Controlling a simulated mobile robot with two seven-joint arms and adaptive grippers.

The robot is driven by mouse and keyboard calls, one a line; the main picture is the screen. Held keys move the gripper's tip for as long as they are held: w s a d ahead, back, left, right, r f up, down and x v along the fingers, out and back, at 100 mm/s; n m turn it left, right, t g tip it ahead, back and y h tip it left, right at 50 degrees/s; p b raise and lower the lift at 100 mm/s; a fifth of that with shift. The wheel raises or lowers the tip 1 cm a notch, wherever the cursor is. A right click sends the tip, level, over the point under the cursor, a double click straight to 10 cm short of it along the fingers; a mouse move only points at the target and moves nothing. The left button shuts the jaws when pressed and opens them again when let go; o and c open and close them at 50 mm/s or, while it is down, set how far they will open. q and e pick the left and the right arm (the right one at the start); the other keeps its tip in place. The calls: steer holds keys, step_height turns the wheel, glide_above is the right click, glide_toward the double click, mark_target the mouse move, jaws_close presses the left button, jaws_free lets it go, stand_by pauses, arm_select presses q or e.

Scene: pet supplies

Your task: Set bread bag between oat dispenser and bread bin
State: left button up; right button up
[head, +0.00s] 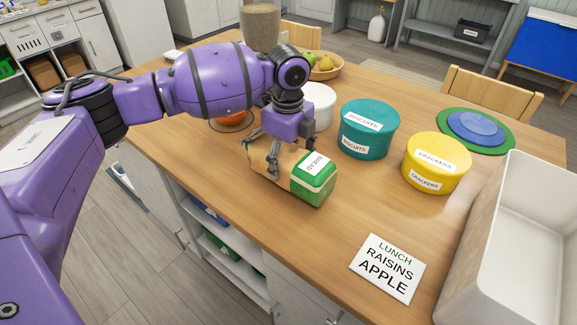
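The bread bag (314,178), a tan and green block-shaped pack with a white label, lies on its side on the wooden table near its front edge. My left gripper (262,155) is right at its left part, with dark fingers spread apart and overlapping the bag in the head view. Whether they press on it cannot be told. A tall cylinder with beige contents (260,27) at the back looks like the oat dispenser; its top is cut off. No bread bin label is readable; a large open white bin (552,190) stands at the right. My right gripper is not in view.
A white container (318,106), teal biscuits tub (368,128) and yellow crackers tub (436,162) stand behind and right of the bag. A fruit bowl (325,73), plates (474,129) and a lunch card (387,267) are also on the table. The front middle is clear.

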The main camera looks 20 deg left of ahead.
arm_select(q)
steer(key=shift+f, duration=0.95)
steer(key=shift+f, duration=0.15)
steer(key=o, duration=1.6)
steer(key=shift+s, duration=0.1)
steer(key=shift+o, duration=0.2)
step_height(320, 180, up, 12)
steer(key=shift+r, duration=0.1)
